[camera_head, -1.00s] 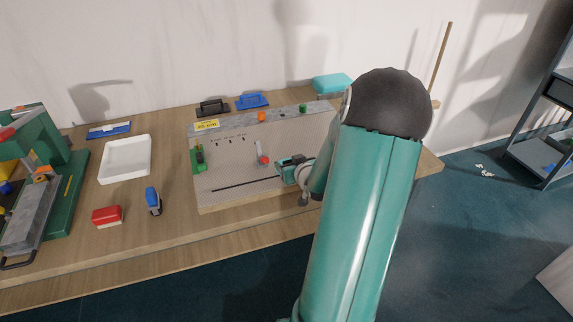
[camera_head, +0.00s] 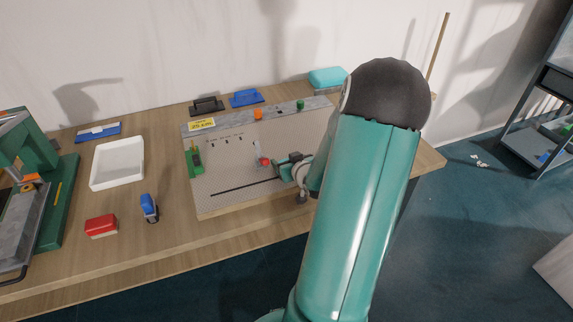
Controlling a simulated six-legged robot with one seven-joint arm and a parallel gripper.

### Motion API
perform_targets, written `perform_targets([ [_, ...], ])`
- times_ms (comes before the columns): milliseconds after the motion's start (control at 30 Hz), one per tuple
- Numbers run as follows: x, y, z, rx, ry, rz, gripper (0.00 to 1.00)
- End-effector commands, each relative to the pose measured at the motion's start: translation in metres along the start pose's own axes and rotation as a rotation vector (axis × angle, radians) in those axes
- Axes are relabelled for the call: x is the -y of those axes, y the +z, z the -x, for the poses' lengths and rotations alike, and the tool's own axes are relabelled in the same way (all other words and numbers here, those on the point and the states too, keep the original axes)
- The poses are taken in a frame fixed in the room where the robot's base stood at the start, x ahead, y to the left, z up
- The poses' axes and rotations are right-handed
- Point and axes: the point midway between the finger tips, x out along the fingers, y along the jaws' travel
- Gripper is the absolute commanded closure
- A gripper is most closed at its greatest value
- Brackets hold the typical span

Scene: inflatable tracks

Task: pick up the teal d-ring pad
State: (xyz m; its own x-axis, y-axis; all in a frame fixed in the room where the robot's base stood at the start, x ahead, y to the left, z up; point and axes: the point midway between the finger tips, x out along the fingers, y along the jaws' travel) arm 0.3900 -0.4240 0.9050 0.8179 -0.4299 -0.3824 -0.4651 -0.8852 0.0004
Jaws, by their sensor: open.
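A teal, rounded block (camera_head: 328,77) lies at the back right of the table, against the wall. It is the only plainly teal loose thing I see, but no D-ring can be made out on it. My gripper (camera_head: 280,168) is open, low over the right part of the grey perforated board, well in front of the teal block. Its fingers are small and partly hidden by my own wrist. I cannot tell whether anything lies between them.
The board (camera_head: 225,185) carries a red-topped piece (camera_head: 264,161) just left of my gripper. Black (camera_head: 207,106) and blue (camera_head: 247,98) handled tools lie behind it. A white tray (camera_head: 117,164), red block (camera_head: 101,226) and blue-topped bottle (camera_head: 149,208) stand left. My arm hides the table's right part.

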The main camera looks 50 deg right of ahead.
Motion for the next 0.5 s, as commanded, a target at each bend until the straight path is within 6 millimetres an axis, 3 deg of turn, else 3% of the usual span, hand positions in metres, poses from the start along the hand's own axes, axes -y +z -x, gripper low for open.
perform_targets([
  [367, -0.0021, 0.0029, 0.0038, 0.0, 0.001, 0.0, 0.34],
  [400, -0.0021, 0.0029, 0.0039, 0.0, 0.001, 0.0, 0.36],
  [500, -0.002, 0.0029, 0.004, 0.0, 0.001, 0.0, 0.56],
])
